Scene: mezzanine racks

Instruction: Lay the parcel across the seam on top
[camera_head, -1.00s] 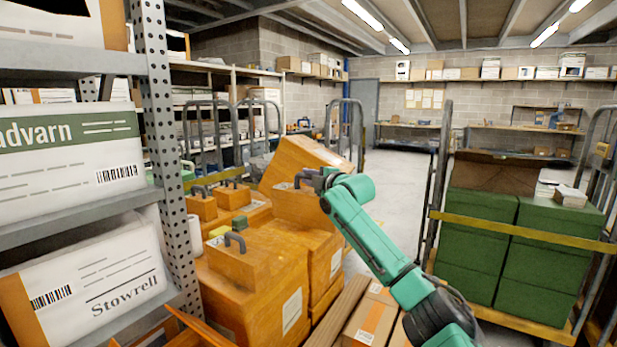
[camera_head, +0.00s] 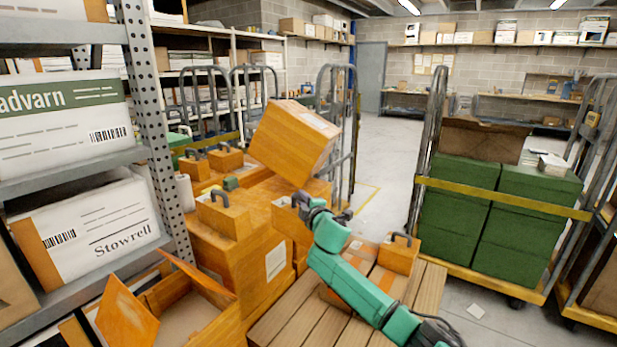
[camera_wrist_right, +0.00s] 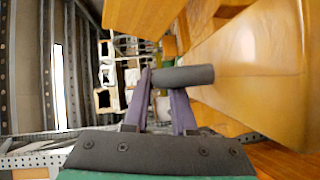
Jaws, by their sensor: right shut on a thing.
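My right gripper (camera_head: 303,203) is shut on a dark bar handle, which also shows between the jaws in the right wrist view (camera_wrist_right: 185,76). The handle appears to belong to a small orange parcel (camera_head: 288,222) just below the jaws, partly hidden by other boxes and the gripper. It is at the right side of the orange box stack (camera_head: 235,262). I cannot tell whether the parcel touches the stack, and the seam on top is not clear. A large tilted orange box (camera_head: 290,140) leans behind the gripper. My left gripper is not in view.
An orange handled box (camera_head: 222,218) stands on the stack's near top. Another (camera_head: 399,257) sits to the right by taped cartons on a slatted pallet (camera_head: 285,320). An open orange box (camera_head: 190,312) is in front. A rack post (camera_head: 150,110) stands left, green crates (camera_head: 455,215) right.

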